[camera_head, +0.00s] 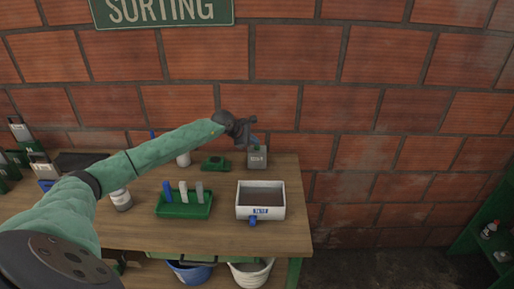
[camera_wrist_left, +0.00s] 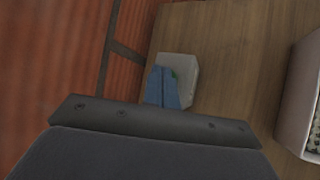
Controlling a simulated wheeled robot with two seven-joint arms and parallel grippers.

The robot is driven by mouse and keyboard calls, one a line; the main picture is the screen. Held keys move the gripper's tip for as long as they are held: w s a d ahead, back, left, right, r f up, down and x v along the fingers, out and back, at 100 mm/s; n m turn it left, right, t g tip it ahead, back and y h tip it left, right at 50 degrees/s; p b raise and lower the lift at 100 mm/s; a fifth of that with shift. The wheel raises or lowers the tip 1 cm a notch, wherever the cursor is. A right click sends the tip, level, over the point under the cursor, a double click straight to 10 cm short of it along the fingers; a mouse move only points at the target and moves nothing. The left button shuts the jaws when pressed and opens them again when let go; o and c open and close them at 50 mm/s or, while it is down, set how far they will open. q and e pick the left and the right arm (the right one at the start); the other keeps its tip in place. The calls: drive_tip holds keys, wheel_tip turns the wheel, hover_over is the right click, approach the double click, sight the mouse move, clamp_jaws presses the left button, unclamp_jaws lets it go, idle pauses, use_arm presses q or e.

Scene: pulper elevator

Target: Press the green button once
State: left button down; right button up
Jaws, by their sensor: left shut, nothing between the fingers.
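A small grey box (camera_head: 257,159) with a label on its front stands at the back right of the wooden table. In the left wrist view the box (camera_wrist_left: 189,80) lies just beyond my fingertips, and a sliver of the green button (camera_wrist_left: 175,74) shows on it beside the fingers. The rest of the button is hidden behind them. My left gripper (camera_head: 254,142) is shut and empty above the box; its blue fingers (camera_wrist_left: 162,87) lie together. I cannot tell whether the tips touch the button. My right gripper is not in view.
A white bin (camera_head: 273,212) stands in front of the box. A green rack (camera_head: 184,211) with upright pieces and a green object (camera_head: 215,163) are to the left. A brick wall (camera_head: 380,110) rises close behind the table (camera_head: 140,236).

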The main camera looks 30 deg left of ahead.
sight(255, 148)
use_arm(q)
drive_tip(key=shift+f+b, duration=0.5)
drive_tip(key=shift+b, duration=0.1)
idle(0.6)
drive_tip(key=shift+r, duration=0.95)
drive_tip(key=shift+r, duration=2.5)
